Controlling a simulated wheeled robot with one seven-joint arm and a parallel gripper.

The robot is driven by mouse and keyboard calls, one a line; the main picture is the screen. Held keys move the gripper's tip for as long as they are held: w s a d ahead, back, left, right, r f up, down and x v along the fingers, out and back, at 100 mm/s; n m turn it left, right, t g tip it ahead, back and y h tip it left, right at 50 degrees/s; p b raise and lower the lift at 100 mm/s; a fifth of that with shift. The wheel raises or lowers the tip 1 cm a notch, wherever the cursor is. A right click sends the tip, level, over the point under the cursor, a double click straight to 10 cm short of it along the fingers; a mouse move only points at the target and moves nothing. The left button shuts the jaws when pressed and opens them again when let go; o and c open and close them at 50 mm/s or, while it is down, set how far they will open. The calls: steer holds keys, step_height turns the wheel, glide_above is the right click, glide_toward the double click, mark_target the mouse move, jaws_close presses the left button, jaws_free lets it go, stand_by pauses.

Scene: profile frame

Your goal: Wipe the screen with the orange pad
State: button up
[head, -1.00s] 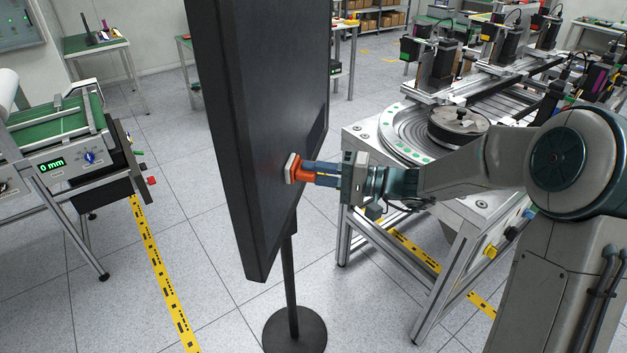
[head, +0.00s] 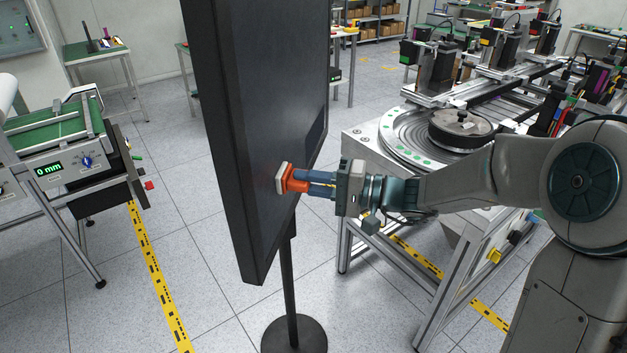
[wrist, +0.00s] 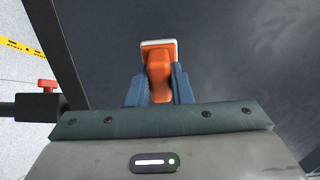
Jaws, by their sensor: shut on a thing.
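The screen (head: 262,120) is a tall dark panel on a black stand with a round base (head: 295,335), seen at a steep angle in the head view. My gripper (head: 305,182) is shut on the orange pad (head: 296,180), which has a pale face turned to the screen. The pad is at the lower part of the screen's front; whether it touches cannot be told for sure. In the wrist view the blue fingers (wrist: 160,88) grip the pad's orange handle (wrist: 159,72), with the dark screen surface (wrist: 240,60) behind it. A faint reddish patch shows on the screen near the pad.
A metal workbench with a round turntable (head: 460,130) stands to the right, behind my arm. A conveyor machine with a green belt (head: 50,125) stands at the left. Yellow tape (head: 158,275) marks the open tiled floor between it and the screen.

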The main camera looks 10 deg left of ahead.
steer(key=shift+s+a, duration=0.15)
steer(key=shift+a, duration=0.05)
steer(key=shift+d, duration=3.05)
steer(key=shift+d, duration=0.1)
steer(key=shift+d, duration=1.4)
